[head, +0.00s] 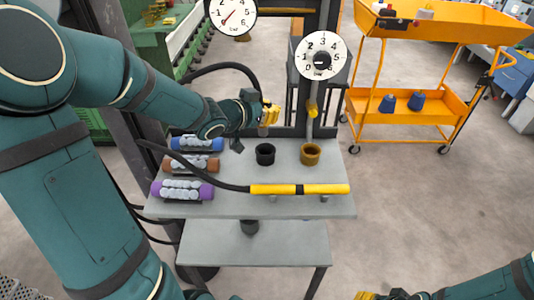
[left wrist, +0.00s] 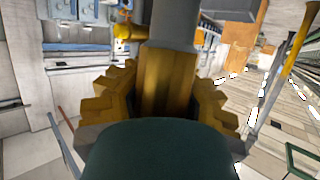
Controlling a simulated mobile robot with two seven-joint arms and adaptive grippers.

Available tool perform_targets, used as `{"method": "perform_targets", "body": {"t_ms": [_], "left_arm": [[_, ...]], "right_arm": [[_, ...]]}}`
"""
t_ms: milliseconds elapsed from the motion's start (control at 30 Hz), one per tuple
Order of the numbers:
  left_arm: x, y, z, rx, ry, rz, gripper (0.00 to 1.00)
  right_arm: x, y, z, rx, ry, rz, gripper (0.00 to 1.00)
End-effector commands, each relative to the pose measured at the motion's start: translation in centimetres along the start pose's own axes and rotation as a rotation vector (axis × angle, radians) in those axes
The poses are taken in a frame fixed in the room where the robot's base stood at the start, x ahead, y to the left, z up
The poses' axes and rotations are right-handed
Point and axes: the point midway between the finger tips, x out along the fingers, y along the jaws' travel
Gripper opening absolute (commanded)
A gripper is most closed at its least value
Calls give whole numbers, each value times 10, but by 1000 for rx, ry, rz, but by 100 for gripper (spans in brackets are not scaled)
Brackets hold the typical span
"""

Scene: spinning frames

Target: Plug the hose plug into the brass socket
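My left gripper (head: 264,113) is shut on the hose plug (head: 263,131), which points down with its tip below the yellow fingers. In the left wrist view the plug's yellow-brown body (left wrist: 165,85) stands between the ribbed fingertips (left wrist: 165,100), with a grey part above. The brass socket (head: 311,156) is an upright ring on the grey bench, right of and nearer than the plug, apart from it. A black socket (head: 265,157) stands left of it, just below the plug in the picture. Only yellow fingertips and part of my right gripper (head: 378,296) show at the bottom edge.
A black hose (head: 222,66) arches behind my left gripper. A yellow bar (head: 300,189) with another hose lies along the front of the grey bench (head: 225,208). Blue, brown and purple rollers (head: 182,190) lie left. Dials (head: 321,55) stand behind; an orange cart (head: 420,107) stands right.

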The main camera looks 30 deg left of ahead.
Motion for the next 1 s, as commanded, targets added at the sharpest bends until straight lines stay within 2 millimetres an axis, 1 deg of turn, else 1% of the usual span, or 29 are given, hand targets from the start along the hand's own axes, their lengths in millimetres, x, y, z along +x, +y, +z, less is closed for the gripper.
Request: {"method": "perform_targets", "body": {"t_ms": [33, 133, 200, 367, 533, 600, 700, 933, 967, 1000], "left_arm": [[4, 0, 11, -4, -3, 1, 0], [10, 1, 28, -4, -3, 2, 0], [13, 1, 37, -4, -3, 2, 0], [17, 1, 48, -2, -1, 2, 0], [26, 0, 73, -4, -2, 1, 0], [29, 0, 80, -4, -3, 1, 0], [31, 0, 86, -2, -1, 1, 0], [31, 0, 86, -1, -1, 0, 0], [31, 0, 86, -1, -1, 0, 12], [31, 0, 86, -1, -1, 0, 26]], "right_arm": [[6, 2, 2, -1, -3, 0, 47], [13, 5, 5, -2, -10, -1, 47], [17, 6, 4, -3, -8, -1, 47], [21, 8, 4, -4, -7, -1, 47], [31, 12, 3, -4, -2, -1, 47], [32, 12, 3, -4, -1, -1, 47], [33, 12, 3, -5, 0, 0, 47], [32, 12, 2, -5, 0, 0, 47], [32, 12, 2, -5, 0, 0, 47], [32, 12, 2, -5, 0, 0, 47]]}}
